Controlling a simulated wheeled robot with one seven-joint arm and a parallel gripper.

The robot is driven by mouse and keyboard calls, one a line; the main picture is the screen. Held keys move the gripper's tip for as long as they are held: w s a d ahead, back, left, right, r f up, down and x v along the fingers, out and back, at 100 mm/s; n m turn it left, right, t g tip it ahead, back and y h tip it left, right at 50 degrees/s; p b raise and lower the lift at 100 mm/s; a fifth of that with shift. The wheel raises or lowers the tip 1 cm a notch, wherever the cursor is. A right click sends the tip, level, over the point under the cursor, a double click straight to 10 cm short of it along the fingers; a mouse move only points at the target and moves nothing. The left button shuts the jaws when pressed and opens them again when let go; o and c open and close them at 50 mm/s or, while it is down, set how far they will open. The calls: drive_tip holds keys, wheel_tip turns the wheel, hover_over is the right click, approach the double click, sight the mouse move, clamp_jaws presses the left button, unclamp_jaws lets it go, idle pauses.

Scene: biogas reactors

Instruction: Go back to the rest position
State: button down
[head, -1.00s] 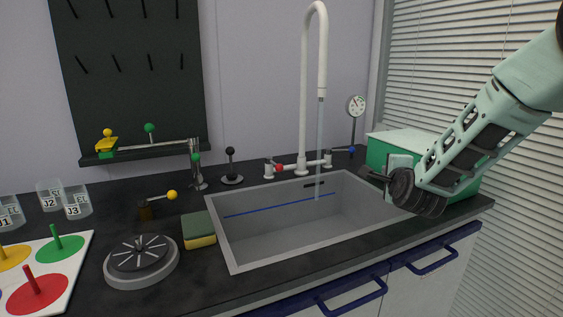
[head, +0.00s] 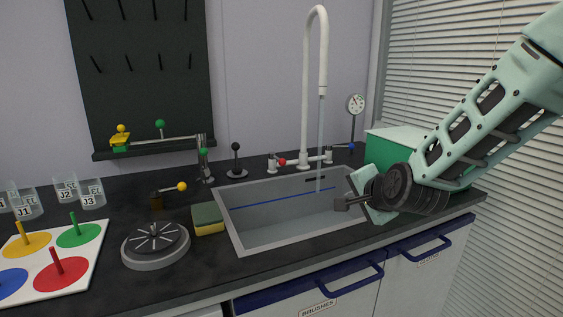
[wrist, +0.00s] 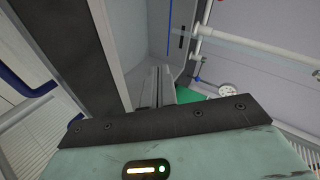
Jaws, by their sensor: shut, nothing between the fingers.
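My gripper (head: 341,204) is shut and empty. In the head view it points left over the right front part of the grey sink (head: 240,245), with my pale green arm reaching in from the right edge. In the wrist view my gripper's closed fingers (wrist: 157,88) point up the picture, with the sink wall (wrist: 150,30) beyond them. Nothing is held between the fingers.
A white tap (head: 305,90) stands behind the sink and a thin stream falls from it. A green box (head: 400,140) is behind my arm. A sponge (head: 208,218), a round grey device (head: 156,246) and a board with coloured discs (head: 95,262) lie left. Blue handles (head: 350,288) line the front.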

drive_tip(key=s+a+n+g, duration=0.1)
drive_tip(key=s, duration=0.1)
drive_tip(key=s+a+f+n+g+y, duration=0.1)
drive_tip(key=s+a+n, duration=0.1)
drive_tip(key=s, duration=0.1)
drive_tip(key=s+a+n, duration=0.1)
drive_tip(key=s+a, duration=0.1)
drive_tip(key=s, duration=0.1)
drive_tip(key=shift+f+n+g, duration=0.15)
drive_tip(key=shift+n+g, duration=0.25)
drive_tip(key=s+d+f+n+g+h, duration=0.1)
drive_tip(key=s+n+g, duration=0.45)
drive_tip(key=s, duration=0.75)
drive_tip(key=s+d+f+n+g+h, duration=0.1)
drive_tip(key=s+f+n+g, duration=0.15)
drive_tip(key=s+n, duration=0.8)
drive_tip(key=s+r+m+h+p, duration=0.1)
drive_tip(key=s+r+p, duration=0.3)
drive_tip(key=r+p, duration=1)
drive_tip(key=shift+s+d+r+m+g, duration=0.2)
drive_tip(key=shift+d+m+g, duration=0.1)
drive_tip(key=shift+d+m, duration=0.15)
